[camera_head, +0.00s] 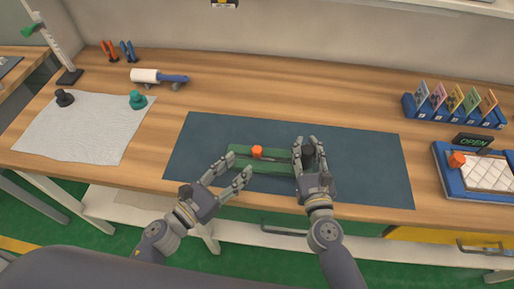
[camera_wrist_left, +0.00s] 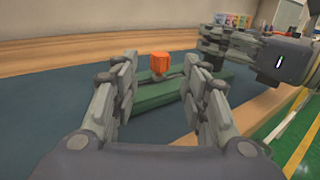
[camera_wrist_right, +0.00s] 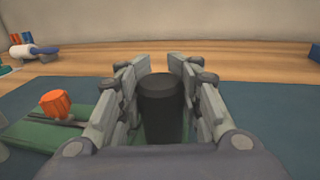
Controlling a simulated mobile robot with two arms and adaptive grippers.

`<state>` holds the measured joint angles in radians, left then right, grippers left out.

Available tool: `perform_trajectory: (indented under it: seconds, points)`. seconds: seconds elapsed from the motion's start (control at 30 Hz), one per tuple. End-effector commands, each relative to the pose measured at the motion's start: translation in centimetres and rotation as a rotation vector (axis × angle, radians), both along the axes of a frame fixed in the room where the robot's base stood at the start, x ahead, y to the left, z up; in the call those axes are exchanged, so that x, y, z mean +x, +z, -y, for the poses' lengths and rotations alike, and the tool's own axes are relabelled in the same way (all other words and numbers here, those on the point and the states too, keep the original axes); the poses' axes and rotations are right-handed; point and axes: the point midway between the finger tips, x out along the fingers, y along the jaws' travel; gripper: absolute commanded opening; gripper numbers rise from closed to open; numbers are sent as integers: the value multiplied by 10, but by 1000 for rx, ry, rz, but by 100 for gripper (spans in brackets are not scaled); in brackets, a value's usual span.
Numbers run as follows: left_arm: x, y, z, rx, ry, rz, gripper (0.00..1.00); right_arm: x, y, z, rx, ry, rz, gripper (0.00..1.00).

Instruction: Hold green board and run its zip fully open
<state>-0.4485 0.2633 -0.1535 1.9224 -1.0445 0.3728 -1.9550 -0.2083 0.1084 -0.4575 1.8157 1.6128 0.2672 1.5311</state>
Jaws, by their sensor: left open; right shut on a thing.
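The green board (camera_head: 243,151) lies on the dark mat, with a slot or zip line along it. An orange zip pull (camera_head: 257,152) stands on its left half; it also shows in the left wrist view (camera_wrist_left: 159,62) and the right wrist view (camera_wrist_right: 55,105). My right gripper (camera_head: 309,152) is at the board's right end, shut on a dark upright cylinder (camera_wrist_right: 163,108). My left gripper (camera_head: 236,171) is open and empty at the board's near left side. In the left wrist view the pull appears beyond and between its fingers, apart from them.
The dark mat (camera_head: 370,165) has free room right of the board. At left lie a grey cloth (camera_head: 75,125) with two knobs and a white roller (camera_head: 145,76).

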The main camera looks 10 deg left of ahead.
Motion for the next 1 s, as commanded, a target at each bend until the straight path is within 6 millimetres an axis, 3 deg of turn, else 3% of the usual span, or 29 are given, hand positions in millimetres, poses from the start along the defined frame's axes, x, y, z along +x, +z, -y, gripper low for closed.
perform_trajectory:
  seconds: [0.2,0.5,0.97,1.0]
  points:
    - [33,1,21,-2,-1,3,41,0,1,0,3,0,3,0]
    - [66,1,42,-4,0,0,41,0,1,0,1,0,2,0]
    - [74,0,48,-3,1,-2,41,0,1,0,1,0,2,0]
    - [74,0,48,-3,1,-2,34,0,1,0,2,0,2,0]
